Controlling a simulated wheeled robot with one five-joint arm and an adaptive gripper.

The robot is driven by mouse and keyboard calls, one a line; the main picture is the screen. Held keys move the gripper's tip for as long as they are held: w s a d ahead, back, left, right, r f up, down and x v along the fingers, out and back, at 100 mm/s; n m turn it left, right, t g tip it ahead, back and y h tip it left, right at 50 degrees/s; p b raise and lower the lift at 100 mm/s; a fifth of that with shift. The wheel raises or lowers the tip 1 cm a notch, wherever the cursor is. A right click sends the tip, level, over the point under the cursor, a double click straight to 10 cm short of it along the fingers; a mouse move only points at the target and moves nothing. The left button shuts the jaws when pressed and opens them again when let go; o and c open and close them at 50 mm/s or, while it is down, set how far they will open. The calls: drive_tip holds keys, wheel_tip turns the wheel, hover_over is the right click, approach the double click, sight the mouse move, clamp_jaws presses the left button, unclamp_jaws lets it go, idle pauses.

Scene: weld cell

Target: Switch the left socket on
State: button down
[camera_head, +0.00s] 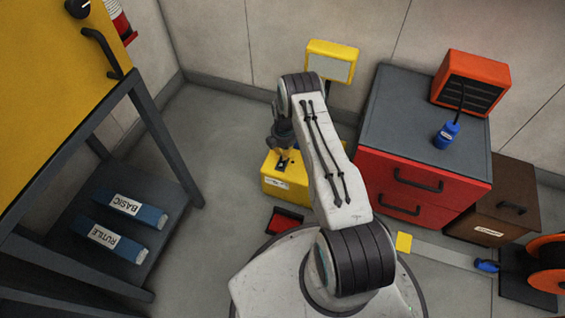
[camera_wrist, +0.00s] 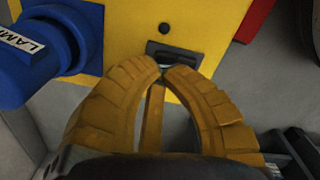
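A yellow box (camera_head: 272,186) stands on the floor, with my gripper (camera_head: 284,150) over it and partly hiding its top. In the wrist view the yellow face (camera_wrist: 215,25) fills the upper middle. It carries a dark switch (camera_wrist: 176,53) in a recess and a small black round dot (camera_wrist: 164,29) above it. A blue plug marked LAMP (camera_wrist: 30,62) sits in a blue socket (camera_wrist: 78,35) at the left. My gripper (camera_wrist: 164,69) has its orange-brown fingers closed together at the tips, empty, at the switch's lower edge. Whether they touch it I cannot tell.
A yellow-framed panel (camera_head: 331,66) is behind the arm. A dark bench with blue boxes (camera_head: 112,240) is left.

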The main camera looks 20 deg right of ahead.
drive_tip(key=shift+f+b, duration=1.35)
idle(0.6)
drive_tip(key=shift+s+r, duration=0.1)
drive_tip(key=shift+r+p, duration=2)
drive_tip(key=shift+r, duration=1.5)
